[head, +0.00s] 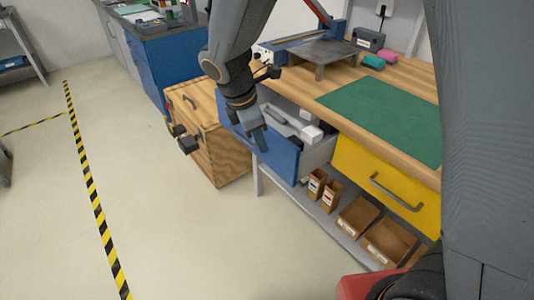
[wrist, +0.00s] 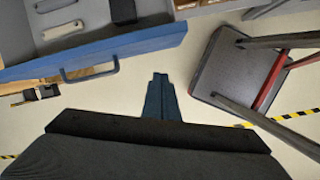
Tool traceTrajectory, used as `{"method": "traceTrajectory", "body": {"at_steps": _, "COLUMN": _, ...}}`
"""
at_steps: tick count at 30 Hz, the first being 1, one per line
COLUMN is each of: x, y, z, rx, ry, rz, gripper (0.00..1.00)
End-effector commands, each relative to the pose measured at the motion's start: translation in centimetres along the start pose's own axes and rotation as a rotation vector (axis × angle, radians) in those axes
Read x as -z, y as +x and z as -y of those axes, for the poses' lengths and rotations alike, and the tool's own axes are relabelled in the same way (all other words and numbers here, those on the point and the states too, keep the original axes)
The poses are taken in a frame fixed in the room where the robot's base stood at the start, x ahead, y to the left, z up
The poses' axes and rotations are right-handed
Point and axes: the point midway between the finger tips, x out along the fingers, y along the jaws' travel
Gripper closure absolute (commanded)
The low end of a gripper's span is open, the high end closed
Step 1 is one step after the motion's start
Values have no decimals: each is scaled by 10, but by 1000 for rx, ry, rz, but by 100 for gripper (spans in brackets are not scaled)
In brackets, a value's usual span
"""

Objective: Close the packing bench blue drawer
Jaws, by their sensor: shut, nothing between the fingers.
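The packing bench's blue drawer (head: 280,158) stands pulled out below the wooden bench top, left of a yellow drawer (head: 385,187). Its grey inside shows, with a white block and other small items in it. In the wrist view the blue drawer front (wrist: 140,43) and its bar handle (wrist: 78,76) lie at the upper left. My gripper (head: 257,138) is shut and empty. In the head view it overlaps the blue front. In the wrist view my gripper (wrist: 159,80) points past the front, with floor showing around its tips. I cannot tell whether it touches the drawer.
A wooden crate (head: 222,150) stands left of the drawer. Cardboard bins (head: 385,240) sit on the shelf below. A green mat (head: 385,115) lies on the bench top. A grey-topped thing with dark and red bars (wrist: 235,70) is at right in the wrist view.

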Motion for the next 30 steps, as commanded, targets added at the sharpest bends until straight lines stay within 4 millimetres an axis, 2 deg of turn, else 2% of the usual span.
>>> {"method": "traceTrajectory", "body": {"at_steps": 1, "x": 14, "y": -1, "z": -7, "rx": -7, "ry": -110, "rz": 23, "gripper": 100}}
{"method": "traceTrajectory", "body": {"at_steps": 3, "x": 26, "y": -3, "z": -15, "rx": -15, "ry": -229, "rz": 51, "gripper": 100}}
{"method": "traceTrajectory", "body": {"at_steps": 8, "x": 38, "y": -2, "z": -22, "rx": -21, "ry": -353, "rz": 83, "gripper": 100}}
{"method": "traceTrajectory", "body": {"at_steps": 14, "x": 35, "y": 22, "z": -22, "rx": -16, "ry": -358, "rz": 85, "gripper": 100}}
{"method": "traceTrajectory", "body": {"at_steps": 26, "x": 29, "y": 99, "z": -25, "rx": -17, "ry": -355, "rz": 83, "gripper": 100}}
{"method": "traceTrajectory", "body": {"at_steps": 30, "x": 8, "y": 101, "z": -33, "rx": -20, "ry": -350, "rz": 82, "gripper": 100}}
